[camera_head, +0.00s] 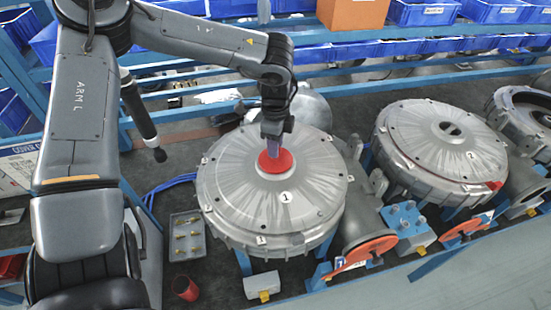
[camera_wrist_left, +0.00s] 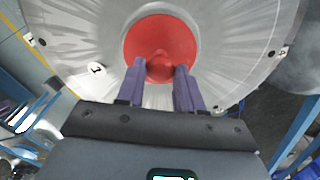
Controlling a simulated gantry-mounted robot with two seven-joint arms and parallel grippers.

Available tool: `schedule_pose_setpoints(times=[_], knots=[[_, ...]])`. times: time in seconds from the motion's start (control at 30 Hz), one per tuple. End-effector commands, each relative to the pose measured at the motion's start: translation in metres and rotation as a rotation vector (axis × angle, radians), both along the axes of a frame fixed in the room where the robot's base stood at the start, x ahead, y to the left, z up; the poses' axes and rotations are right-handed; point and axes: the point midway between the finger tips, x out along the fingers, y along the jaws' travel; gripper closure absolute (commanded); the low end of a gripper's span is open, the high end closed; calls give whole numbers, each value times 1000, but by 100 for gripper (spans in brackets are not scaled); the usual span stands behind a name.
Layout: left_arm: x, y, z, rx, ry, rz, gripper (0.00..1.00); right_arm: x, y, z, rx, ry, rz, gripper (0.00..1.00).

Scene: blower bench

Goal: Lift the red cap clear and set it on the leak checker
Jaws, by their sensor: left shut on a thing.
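The red cap (camera_head: 274,162) sits over the middle of the round grey blower housing marked 1 (camera_head: 232,190). In the left wrist view the red cap (camera_wrist_left: 160,35) is a disc with a raised knob in its middle. My left gripper (camera_head: 274,150) points down at the cap from above. I cannot tell whether the cap touches the housing. A blue block with several knobs (camera_head: 403,217) stands right of the housing; I cannot tell whether it is the leak checker. My right gripper is not in view.
A second housing marked 2 (camera_head: 425,140) stands to the right. A tray with brass fittings (camera_head: 187,236), a red cup (camera_head: 185,288) and a small white box (camera_head: 262,286) are at front left. Blue bins (camera_head: 425,12) line the back.

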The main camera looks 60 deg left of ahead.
Motion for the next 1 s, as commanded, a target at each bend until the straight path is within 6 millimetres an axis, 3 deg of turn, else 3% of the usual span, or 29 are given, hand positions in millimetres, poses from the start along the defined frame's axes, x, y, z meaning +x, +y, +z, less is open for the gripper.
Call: schedule_pose_setpoints(times=[1.0], knots=[[0, 0, 11, 0, -1, 0, 100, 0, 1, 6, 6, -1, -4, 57]])
